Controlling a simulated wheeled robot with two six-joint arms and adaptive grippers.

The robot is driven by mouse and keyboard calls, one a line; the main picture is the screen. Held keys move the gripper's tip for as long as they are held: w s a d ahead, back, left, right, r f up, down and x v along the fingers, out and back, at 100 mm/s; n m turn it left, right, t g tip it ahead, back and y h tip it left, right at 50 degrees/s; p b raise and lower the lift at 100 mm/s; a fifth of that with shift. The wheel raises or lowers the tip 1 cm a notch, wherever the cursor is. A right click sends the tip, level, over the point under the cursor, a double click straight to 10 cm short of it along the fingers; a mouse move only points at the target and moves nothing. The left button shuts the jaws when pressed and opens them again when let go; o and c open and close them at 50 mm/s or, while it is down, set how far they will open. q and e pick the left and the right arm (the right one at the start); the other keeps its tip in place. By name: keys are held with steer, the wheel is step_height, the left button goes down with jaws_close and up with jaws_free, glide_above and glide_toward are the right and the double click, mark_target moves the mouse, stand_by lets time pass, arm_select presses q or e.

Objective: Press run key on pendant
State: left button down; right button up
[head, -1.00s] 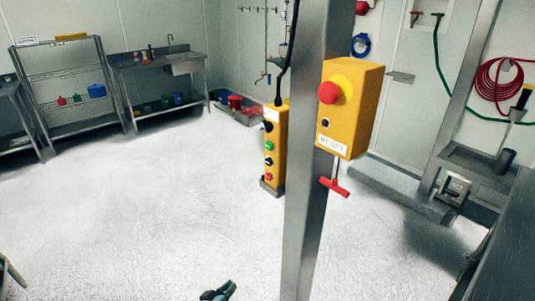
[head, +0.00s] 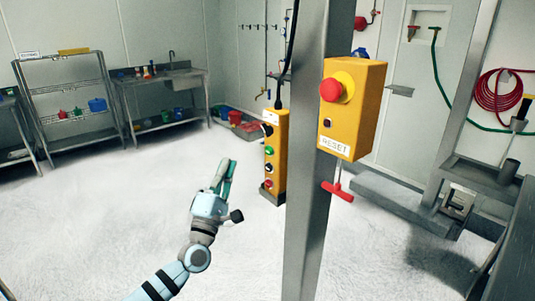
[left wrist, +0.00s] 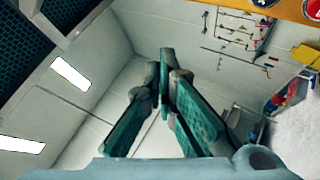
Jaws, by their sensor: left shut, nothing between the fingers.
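The yellow pendant (head: 280,160) hangs upright on the left side of the steel post, with a column of buttons: a black one at the top, a green one (head: 269,150), another black one and a red one at the bottom. My left gripper (head: 229,164) is shut and empty, pointing up, to the left of the pendant and apart from it in the head view. In the left wrist view its fingertips (left wrist: 166,55) meet, and part of a yellow housing with buttons (left wrist: 285,8) shows at the top right. My right gripper is not in view.
The steel post (head: 312,200) carries a yellow reset box (head: 358,115) with a red emergency button (head: 331,90). A red T-handle (head: 338,191) hangs below it. A shelf rack (head: 70,100) and a sink bench (head: 165,90) stand at the back left. The floor at left is clear.

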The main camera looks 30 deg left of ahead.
mark_target(269, 151)
arm_select(q)
steer(key=shift+w, duration=0.1)
steer(key=w+d+b, duration=0.2)
steer(key=w+b, duration=0.2)
steer(key=w, duration=0.4)
steer(key=shift+w+d+b, duration=0.15)
steer(key=shift+d+b, duration=0.15)
steer(key=shift+d, duration=0.05)
steer(key=shift+w+f, duration=0.1)
stand_by(1.1)
steer(key=shift+w+d, duration=0.1)
steer(key=shift+w, duration=0.2)
